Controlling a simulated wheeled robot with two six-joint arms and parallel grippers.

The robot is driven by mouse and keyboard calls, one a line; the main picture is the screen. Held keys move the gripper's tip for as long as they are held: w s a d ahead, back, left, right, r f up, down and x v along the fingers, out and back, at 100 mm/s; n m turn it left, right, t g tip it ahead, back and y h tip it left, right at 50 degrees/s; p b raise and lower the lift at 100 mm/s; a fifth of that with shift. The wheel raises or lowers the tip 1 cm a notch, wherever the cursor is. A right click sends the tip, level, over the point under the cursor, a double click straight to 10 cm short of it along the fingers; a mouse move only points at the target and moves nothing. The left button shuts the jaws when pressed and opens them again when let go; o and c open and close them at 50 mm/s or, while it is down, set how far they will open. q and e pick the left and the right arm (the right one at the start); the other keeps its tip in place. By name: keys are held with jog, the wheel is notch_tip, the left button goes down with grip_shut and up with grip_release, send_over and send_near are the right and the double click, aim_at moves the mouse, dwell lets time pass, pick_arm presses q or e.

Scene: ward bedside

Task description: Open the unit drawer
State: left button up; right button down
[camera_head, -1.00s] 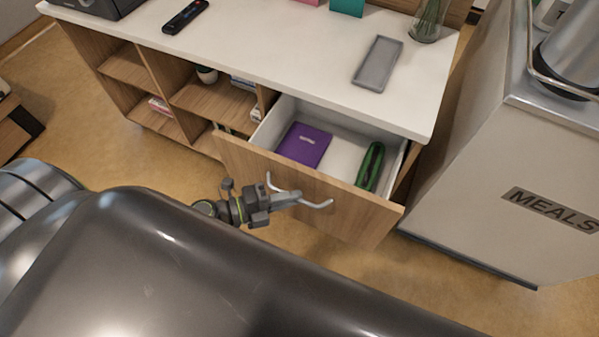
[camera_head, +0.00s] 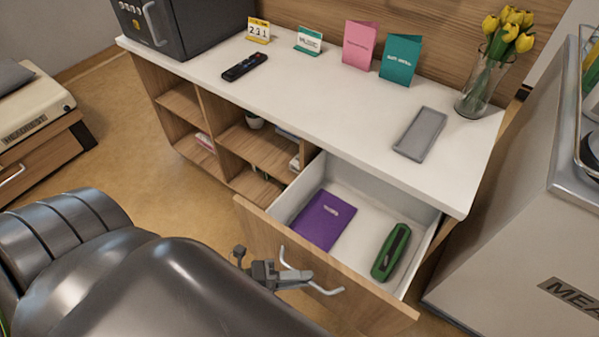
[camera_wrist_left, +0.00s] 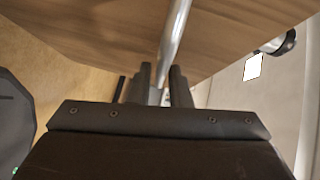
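The unit drawer (camera_head: 350,216) stands pulled well out of the wooden unit, its inside showing. A purple booklet (camera_head: 322,220) and a green case (camera_head: 391,251) lie in it. Its front carries a curved metal handle (camera_head: 325,290). My left gripper (camera_head: 292,279) is at this handle, its fingers close together on the bar. In the left wrist view the bar (camera_wrist_left: 177,35) runs down between the two dark fingers (camera_wrist_left: 160,85), against the wooden drawer front. Part of the left arm hides the lower left of the head view. My right gripper is not in view.
The white unit top (camera_head: 300,105) bears a dark safe (camera_head: 185,25), a remote (camera_head: 244,67), cards, a grey tray (camera_head: 420,134) and a vase of yellow tulips (camera_head: 490,75). A meals cart (camera_head: 515,215) stands close at the right.

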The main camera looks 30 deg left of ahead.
pick_arm(q)
jog(key=shift+o, duration=1.3)
jog(key=b+v, duration=0.1)
jog(key=v, duration=1.6)
jog(key=shift+s+b, duration=0.15)
jog(key=shift+b, duration=0.2)
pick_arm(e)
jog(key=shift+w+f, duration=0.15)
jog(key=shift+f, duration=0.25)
pick_arm(q)
jog(key=shift+a+r, duration=0.1)
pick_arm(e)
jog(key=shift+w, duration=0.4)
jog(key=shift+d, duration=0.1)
